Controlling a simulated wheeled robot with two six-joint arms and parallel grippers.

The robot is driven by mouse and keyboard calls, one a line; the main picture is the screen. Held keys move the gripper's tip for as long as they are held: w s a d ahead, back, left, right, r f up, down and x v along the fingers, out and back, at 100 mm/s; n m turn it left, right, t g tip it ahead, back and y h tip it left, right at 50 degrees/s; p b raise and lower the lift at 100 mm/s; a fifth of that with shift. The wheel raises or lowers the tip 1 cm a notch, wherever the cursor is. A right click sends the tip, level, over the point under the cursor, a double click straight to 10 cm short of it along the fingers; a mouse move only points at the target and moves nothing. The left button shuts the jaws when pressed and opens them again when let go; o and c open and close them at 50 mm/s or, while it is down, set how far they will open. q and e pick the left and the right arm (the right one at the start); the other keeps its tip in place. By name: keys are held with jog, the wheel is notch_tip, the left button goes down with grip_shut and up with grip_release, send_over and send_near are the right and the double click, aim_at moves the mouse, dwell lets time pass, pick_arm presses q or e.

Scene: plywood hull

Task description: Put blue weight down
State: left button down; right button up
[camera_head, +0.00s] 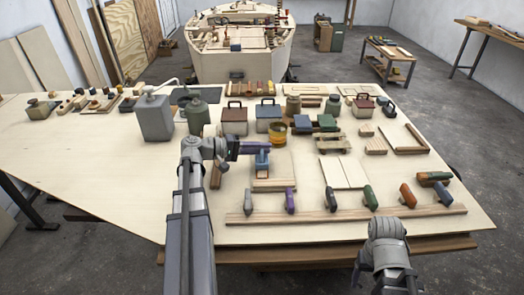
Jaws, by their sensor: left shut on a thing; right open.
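A small blue weight (262,161) shows just past the tip of my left arm, above or on a pale wooden board (274,184). My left gripper (252,148) reaches rightward over the table and is shut on the blue weight at its upper part. The gripper and arm hide part of that area, and I cannot tell whether the weight's underside touches the board. My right gripper (386,281) is at the front edge of the table, low in the picture. It is open and empty, apart from the table's objects.
Several coloured-handled tools stand along a wooden strip (330,214) at the front. An amber jar (277,134), a blue box (268,121) and a red-brown box (234,122) stand behind the weight. Two pale panels (344,174) lie to its right.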

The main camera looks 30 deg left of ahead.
pick_arm(q)
jog(key=shift+f, duration=0.2)
jog(key=c, duration=0.9)
grip_release()
jog(key=shift+r, duration=0.3)
jog(key=p+v, duration=0.2)
jog(key=v, duration=1)
